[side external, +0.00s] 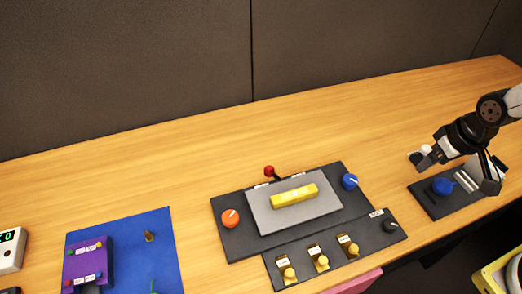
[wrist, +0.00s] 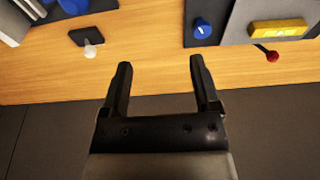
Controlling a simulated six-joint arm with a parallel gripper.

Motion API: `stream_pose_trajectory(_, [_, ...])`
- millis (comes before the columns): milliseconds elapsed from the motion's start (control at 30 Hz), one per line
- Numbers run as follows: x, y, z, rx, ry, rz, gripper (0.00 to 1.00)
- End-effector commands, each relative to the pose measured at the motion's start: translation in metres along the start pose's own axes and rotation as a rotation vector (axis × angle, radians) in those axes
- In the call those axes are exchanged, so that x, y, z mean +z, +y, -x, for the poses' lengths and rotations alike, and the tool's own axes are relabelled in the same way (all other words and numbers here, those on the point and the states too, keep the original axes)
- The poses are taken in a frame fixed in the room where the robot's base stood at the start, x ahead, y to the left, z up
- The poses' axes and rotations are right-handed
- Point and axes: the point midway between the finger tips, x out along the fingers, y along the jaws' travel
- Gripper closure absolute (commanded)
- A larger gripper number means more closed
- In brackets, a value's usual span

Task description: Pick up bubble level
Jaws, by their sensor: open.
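The bubble level is a yellow bar (side external: 295,196) lying on the grey plate (side external: 265,220) of the dark panel near the middle of the side view. It also shows at the upper right of the wrist view (wrist: 290,29). My gripper (wrist: 158,66) is open and empty, with bare wood between and beyond its fingers. In the side view my arm is at the right, well away from the level; its fingertips are hard to make out there.
Around the level are a red-tipped lever (side external: 269,171), an orange knob (side external: 230,218) and a blue knob (side external: 349,182). A front panel (side external: 385,238) has several yellow switches. A dark panel with a blue knob (side external: 442,187) lies below my arm. A blue mat (side external: 155,265) is at left. The back table is clear.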

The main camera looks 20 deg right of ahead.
Motion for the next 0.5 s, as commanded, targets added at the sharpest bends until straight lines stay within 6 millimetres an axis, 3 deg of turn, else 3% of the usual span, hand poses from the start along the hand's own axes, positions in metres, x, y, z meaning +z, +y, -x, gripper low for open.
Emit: stream_pose_trajectory(500, [-0.001,-0.006,-0.011,-0.033,-0.076,-0.105,0.21])
